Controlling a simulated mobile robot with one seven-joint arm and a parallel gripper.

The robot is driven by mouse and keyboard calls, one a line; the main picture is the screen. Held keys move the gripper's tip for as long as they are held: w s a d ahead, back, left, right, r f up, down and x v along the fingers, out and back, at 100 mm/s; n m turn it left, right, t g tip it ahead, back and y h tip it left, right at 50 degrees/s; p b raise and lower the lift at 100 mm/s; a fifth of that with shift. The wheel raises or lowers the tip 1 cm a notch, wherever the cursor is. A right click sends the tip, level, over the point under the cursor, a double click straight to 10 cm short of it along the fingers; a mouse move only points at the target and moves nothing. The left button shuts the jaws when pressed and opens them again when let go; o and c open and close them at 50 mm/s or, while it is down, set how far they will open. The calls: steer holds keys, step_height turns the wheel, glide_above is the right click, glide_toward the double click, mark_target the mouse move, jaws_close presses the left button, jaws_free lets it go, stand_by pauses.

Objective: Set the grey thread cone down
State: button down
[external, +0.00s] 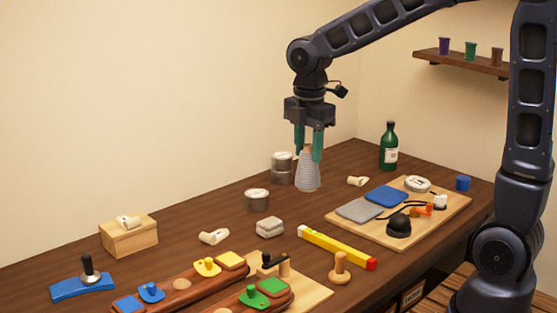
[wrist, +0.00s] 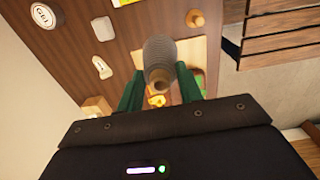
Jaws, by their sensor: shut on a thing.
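The grey thread cone (external: 308,174) is a ribbed, tapered cone standing upright, narrow end up. My gripper (external: 309,157) is shut on it, with the two green fingers at either side of its upper part. In the wrist view the cone (wrist: 160,52) sits between my gripper's fingers (wrist: 160,85), its brownish narrow end towards the camera. The cone is over the brown table (external: 235,223), near its far side. I cannot tell whether its base touches the table.
Stacked tins (external: 282,168) stand close left of the cone, with a lower tin (external: 257,199) nearer. A green bottle (external: 388,147) is behind right. A board (external: 345,228) with pads and tools lies right.

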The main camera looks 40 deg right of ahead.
steer(key=shift+s+d+f, duration=0.15)
steer(key=shift+s+d, duration=0.05)
steer(key=shift+s, duration=0.1)
step_height(320, 180, down, 20)
stand_by(0.4)
steer(key=shift+f, duration=0.1)
steer(key=c, duration=0.9)
jaws_free()
